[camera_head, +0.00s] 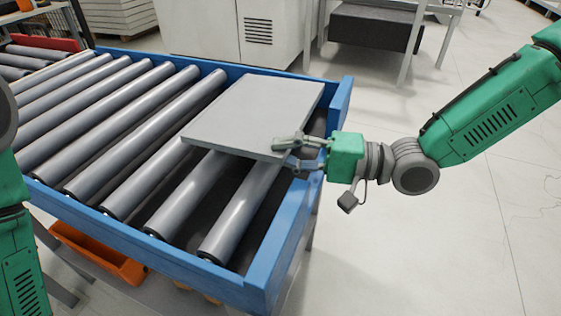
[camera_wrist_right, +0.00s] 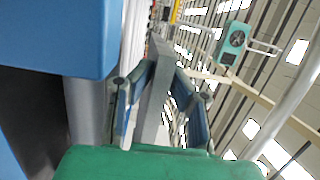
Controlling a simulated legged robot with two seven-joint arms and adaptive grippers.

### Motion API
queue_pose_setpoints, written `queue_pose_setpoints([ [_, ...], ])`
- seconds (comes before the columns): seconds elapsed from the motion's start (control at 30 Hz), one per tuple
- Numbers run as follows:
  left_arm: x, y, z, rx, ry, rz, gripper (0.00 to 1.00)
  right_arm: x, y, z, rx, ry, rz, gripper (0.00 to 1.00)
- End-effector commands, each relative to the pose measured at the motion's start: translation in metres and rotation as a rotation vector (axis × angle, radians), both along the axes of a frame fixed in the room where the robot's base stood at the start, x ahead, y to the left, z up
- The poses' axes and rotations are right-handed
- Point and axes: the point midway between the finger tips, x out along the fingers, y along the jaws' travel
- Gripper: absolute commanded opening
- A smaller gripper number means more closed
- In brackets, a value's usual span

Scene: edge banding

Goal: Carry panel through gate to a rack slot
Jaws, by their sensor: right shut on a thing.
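The grey flat panel (camera_head: 255,112) lies over the rollers at the right end of the conveyor, close to the blue end frame. My right gripper (camera_head: 291,145) is shut on the panel's near right corner. In the right wrist view, the panel (camera_wrist_right: 153,95) shows edge-on between the two fingers of the right gripper (camera_wrist_right: 158,100). My left arm shows only in part at the left edge of the head view, and its gripper is out of the picture. I see no gate or rack slot that I can identify.
The roller conveyor has a blue frame (camera_head: 275,255) that rises along its right end. An orange bin (camera_head: 100,255) sits under it. A white cabinet (camera_head: 235,35) and a dark box on a stand (camera_head: 375,28) are behind. The floor at right (camera_head: 450,240) is clear.

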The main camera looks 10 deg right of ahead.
Motion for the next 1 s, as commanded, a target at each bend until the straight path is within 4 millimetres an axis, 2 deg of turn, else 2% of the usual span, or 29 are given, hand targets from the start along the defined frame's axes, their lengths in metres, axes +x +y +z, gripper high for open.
queue_pose_setpoints([
  [0.03,0.000,0.000,0.005,0.000,0.000,0.000,0.36,0.001,0.000,0.015,0.002,-0.008,0.000,0.00],
  [0.1,0.000,0.000,0.007,0.000,0.000,0.000,0.36,0.001,0.000,0.026,0.001,-0.007,0.000,0.00],
  [0.23,0.000,0.000,0.015,0.000,0.000,-0.001,0.36,0.000,-0.002,0.043,0.002,-0.005,-0.001,0.00],
  [0.4,0.000,0.000,0.037,0.000,0.000,-0.001,0.36,-0.004,-0.012,0.063,0.001,-0.004,-0.003,0.00],
  [1.0,0.000,0.000,0.105,0.000,0.000,0.000,0.36,-0.023,-0.058,0.102,0.002,-0.003,-0.002,0.00],
])
